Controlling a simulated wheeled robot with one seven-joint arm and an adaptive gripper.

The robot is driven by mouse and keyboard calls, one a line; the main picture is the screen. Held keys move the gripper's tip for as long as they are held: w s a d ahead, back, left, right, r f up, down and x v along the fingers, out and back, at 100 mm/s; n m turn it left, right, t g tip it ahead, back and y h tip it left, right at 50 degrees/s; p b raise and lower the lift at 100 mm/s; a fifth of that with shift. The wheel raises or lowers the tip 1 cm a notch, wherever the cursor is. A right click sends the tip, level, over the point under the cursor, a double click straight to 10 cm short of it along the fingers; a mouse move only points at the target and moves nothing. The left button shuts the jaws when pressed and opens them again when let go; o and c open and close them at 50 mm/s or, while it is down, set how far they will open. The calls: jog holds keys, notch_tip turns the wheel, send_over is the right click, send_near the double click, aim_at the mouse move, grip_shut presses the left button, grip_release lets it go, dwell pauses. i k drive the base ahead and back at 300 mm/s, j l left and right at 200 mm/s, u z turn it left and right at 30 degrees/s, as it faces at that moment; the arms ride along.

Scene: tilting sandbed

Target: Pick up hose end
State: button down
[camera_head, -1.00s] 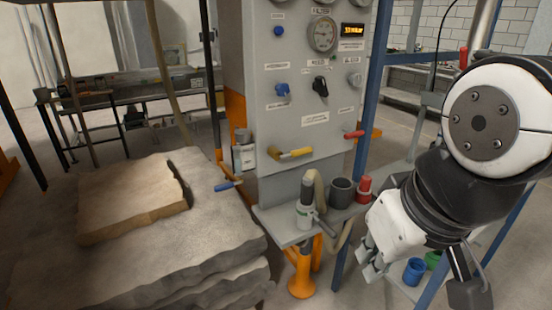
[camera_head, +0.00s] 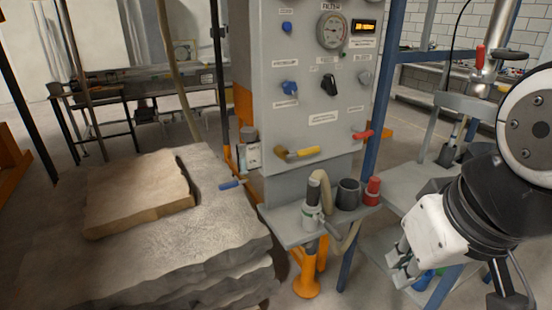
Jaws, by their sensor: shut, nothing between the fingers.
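The likely hose end (camera_head: 312,206) stands upright on the small grey shelf of the control panel. My gripper (camera_head: 404,267) is at the lower right, to the right of the shelf and lower in the picture. Its fingers point down and left, shut and empty, apart from the hose end.
A dark cup (camera_head: 348,194) and a red fitting (camera_head: 373,190) stand right of the hose end. A blue post (camera_head: 379,90) rises between the panel (camera_head: 310,135) and my arm. Layered stone slabs (camera_head: 130,193) fill the left. A blue-handled valve (camera_head: 231,185) juts out beside them.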

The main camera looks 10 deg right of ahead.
aim_at(312, 202)
jog(key=i+j+z, duration=0.25)
jog(key=i+j, duration=0.15)
jog(key=i+j+z, duration=0.25)
jog(key=j, duration=0.4)
jog(key=i+l, duration=0.05)
jog(key=i, duration=0.05)
